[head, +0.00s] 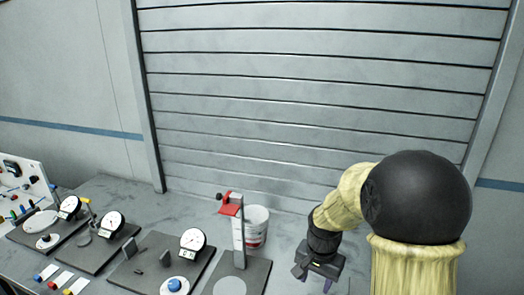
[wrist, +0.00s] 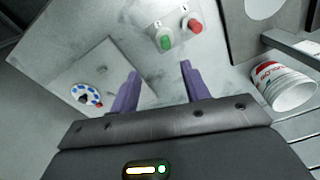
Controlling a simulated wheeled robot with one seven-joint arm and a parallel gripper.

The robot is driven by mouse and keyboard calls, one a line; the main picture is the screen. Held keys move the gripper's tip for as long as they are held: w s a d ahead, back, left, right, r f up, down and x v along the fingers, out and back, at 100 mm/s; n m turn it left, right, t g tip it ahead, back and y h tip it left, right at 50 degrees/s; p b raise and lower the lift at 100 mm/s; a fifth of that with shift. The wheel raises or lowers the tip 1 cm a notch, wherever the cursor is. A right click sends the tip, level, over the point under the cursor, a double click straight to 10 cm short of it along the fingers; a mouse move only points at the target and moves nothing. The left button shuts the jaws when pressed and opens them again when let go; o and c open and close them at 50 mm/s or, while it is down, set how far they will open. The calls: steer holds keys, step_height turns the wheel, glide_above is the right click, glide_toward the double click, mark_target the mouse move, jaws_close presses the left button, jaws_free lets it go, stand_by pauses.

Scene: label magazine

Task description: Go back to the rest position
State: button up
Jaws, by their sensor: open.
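My gripper (head: 316,277) is at the lower right of the head view, at the end of my bent arm, to the right of a white bucket. In the wrist view my gripper (wrist: 158,70) shows two purple fingers spread apart with nothing between them. Beyond the fingertips is a grey box with a green button (wrist: 166,42) and a red button (wrist: 195,25). No held object shows in either view.
The white bucket (head: 262,228) stands behind a post with a red top (head: 232,205). Several dial gauges (head: 193,239) stand on dark plates to the left. The wrist view shows a panel with a blue-dotted dial (wrist: 85,94). A slatted shutter (head: 320,95) closes the back.

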steer(key=s+r+n+t, duration=0.2)
steer(key=s+n, duration=0.4)
steer(key=s, duration=0.5)
steer(key=shift+s+n, duration=0.25)
steer(key=shift+n, duration=0.15)
